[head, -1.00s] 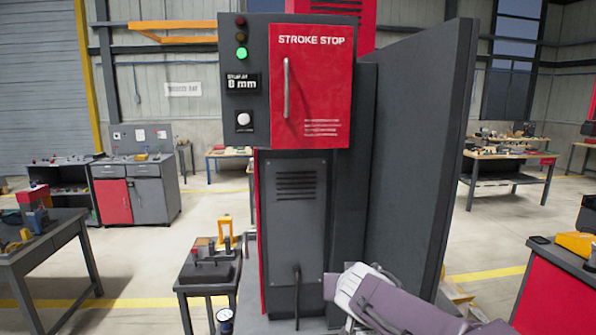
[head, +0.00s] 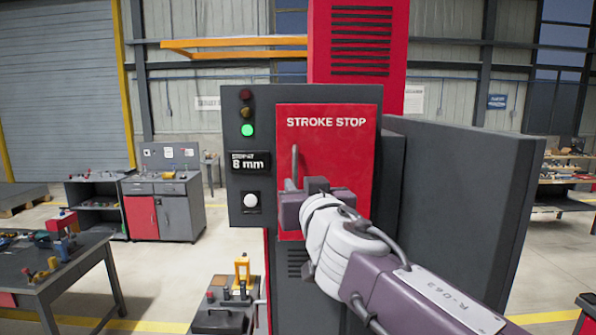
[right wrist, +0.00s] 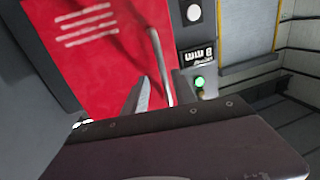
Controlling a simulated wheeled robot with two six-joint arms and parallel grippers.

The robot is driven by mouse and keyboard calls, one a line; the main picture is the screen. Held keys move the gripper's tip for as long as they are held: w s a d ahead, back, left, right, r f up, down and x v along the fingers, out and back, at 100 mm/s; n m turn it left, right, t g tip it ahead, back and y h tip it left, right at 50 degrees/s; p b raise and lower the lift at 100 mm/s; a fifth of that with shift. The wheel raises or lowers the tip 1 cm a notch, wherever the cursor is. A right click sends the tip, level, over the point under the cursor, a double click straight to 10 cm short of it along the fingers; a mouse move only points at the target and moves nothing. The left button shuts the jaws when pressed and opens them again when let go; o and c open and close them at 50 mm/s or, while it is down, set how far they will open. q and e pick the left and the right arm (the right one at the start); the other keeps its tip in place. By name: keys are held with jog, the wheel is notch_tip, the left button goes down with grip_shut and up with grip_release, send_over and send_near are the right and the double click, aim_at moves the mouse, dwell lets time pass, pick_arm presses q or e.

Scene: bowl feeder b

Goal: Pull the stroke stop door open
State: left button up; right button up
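The red stroke stop door (head: 350,160) is closed, flush on the front of the dark grey control box. Its upright bar handle (head: 295,168) is on the door's left side; its lower part is hidden behind my right gripper (head: 294,205). In the right wrist view the handle (right wrist: 157,55) runs down toward the gripper, and one grey finger (right wrist: 139,97) shows just left of it, with a gap between them. My left gripper is out of view.
A button (head: 251,200), an "8 mm" display (head: 249,162) and a lit green lamp (head: 247,130) sit left of the door. A large dark panel (head: 470,190) stands to the right. A small bench (head: 225,318) with tools is below left.

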aim_at(296, 181)
jog(key=w, duration=0.1)
jog(key=w+a+p, duration=0.1)
jog(key=w, duration=0.1)
jog(key=shift+w+a+r, duration=0.2)
jog(key=shift+w, duration=0.1)
jog(key=shift+s+a, duration=0.1)
jog(key=shift+a, duration=0.05)
jog(key=shift+d, duration=0.2)
jog(key=shift+c, duration=0.9)
jog(key=shift+w+d+f, duration=0.1)
jog(key=shift+w, duration=0.15)
jog(key=c, duration=0.5)
jog(key=shift+s, duration=0.1)
grip_shut()
